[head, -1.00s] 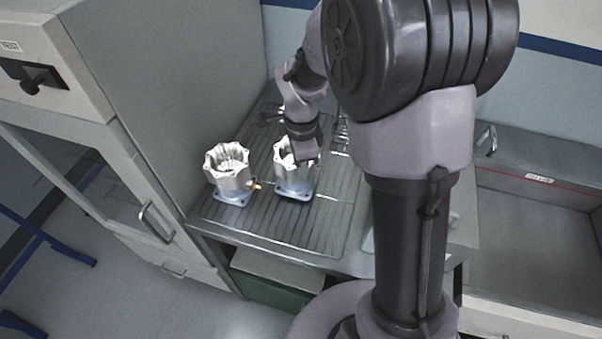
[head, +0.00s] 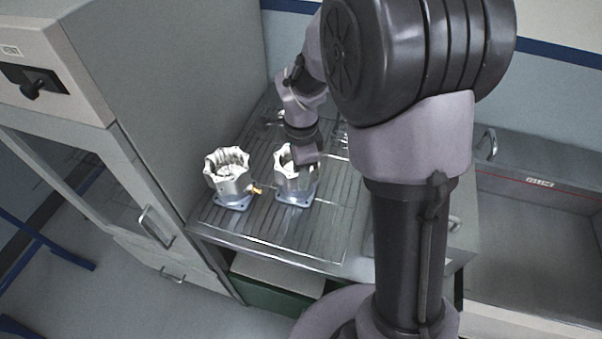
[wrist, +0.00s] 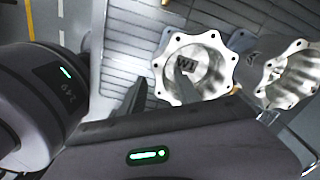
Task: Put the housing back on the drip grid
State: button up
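Two silvery housings with scalloped, bolt-holed rims stand upright on the drip grid (head: 275,228). My gripper (head: 307,158) is at the top of the right housing (head: 294,189) in the head view and hides part of its rim. The left housing (head: 228,181) has a brass fitting low on its right side. In the wrist view, one housing (wrist: 218,80) is close below my gripper (wrist: 160,92), with a dark mark inside. One finger is outside its rim and the other overlaps its opening. The fingers are apart, with nothing visibly clamped. The other housing (wrist: 284,78) is at the right.
A tall grey cabinet (head: 165,90) stands close to the left of the grid. A sink basin (head: 530,235) is at the right, beyond my arm. The front part of the grid is clear.

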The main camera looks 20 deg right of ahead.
notch_tip(320, 180, up, 14)
jog(key=s+n+t+p, duration=0.1)
jog(key=s+n+p, duration=0.1)
jog(key=p, duration=0.1)
jog(key=s+a+r+n+t+y, duration=0.1)
jog(key=s+a+r+n+t, duration=0.1)
jog(key=s+n, duration=0.4)
jog(key=s+a+r+n+t+y, duration=0.1)
jog(key=s+a+r+n+t, duration=0.1)
jog(key=s+n, duration=0.4)
jog(key=s+a+r, duration=0.1)
jog(key=s+r, duration=0.1)
jog(key=s, duration=0.2)
jog(key=shift+s+a+r+n+t, duration=0.25)
jog(key=shift+a+r+n+t, duration=0.1)
jog(key=shift+n+t, duration=0.05)
